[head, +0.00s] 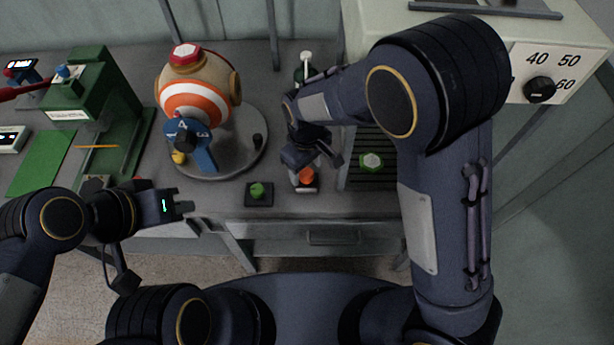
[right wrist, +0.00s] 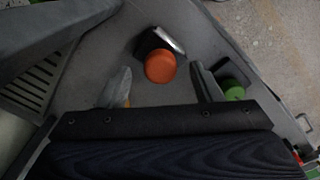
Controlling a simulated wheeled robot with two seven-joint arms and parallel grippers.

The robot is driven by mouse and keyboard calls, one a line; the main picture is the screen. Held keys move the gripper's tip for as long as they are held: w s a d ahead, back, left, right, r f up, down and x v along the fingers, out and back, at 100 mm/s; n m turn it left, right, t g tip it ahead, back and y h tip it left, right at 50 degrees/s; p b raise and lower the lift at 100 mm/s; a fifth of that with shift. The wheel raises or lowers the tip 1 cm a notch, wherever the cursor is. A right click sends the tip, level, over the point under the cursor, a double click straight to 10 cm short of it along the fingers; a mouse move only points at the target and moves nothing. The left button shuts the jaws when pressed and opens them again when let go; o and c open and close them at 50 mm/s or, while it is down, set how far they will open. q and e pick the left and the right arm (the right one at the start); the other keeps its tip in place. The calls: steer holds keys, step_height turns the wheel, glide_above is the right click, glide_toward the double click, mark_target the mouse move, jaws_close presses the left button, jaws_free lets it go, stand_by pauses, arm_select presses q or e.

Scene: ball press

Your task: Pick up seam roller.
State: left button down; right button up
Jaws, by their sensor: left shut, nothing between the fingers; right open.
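An orange round-topped piece with a dark, shiny-edged block at its base, likely the seam roller (head: 306,176), stands on the grey bench near its front edge. The orange top also shows in the right wrist view (right wrist: 160,68), just beyond and between the fingertips. My right gripper (head: 318,158) is open and empty above and slightly behind it; its spread fingers show in the right wrist view (right wrist: 160,86). My left gripper (head: 186,203) is shut and empty at the front left, away from the orange piece.
A green knob on a dark square base (head: 257,191) stands just left of the orange piece. A slatted tray with a green-and-white piece (head: 371,161) is to the right. A striped ball (head: 198,98) on a round grey plate and a green press (head: 90,95) stand further left.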

steer(key=shift+f, duration=1.25)
steer(key=c, duration=1.2)
steer(key=shift+r, duration=0.15)
steer(key=shift+a+r, duration=0.1)
steer(key=shift+r, duration=0.2)
step_height(320, 180, up, 2)
steer(key=shift+r, duration=0.15)
steer(key=s+a+r, duration=0.2)
steer(key=s+r, duration=0.1)
steer(key=s+a+r+b, duration=0.1)
steer(key=s+a+r, duration=0.2)
steer(key=s, duration=0.1)
steer(key=s+a+r+b, duration=0.1)
steer(key=s+a+r, duration=0.2)
steer(key=s+r, duration=0.1)
steer(key=shift+s, duration=0.25)
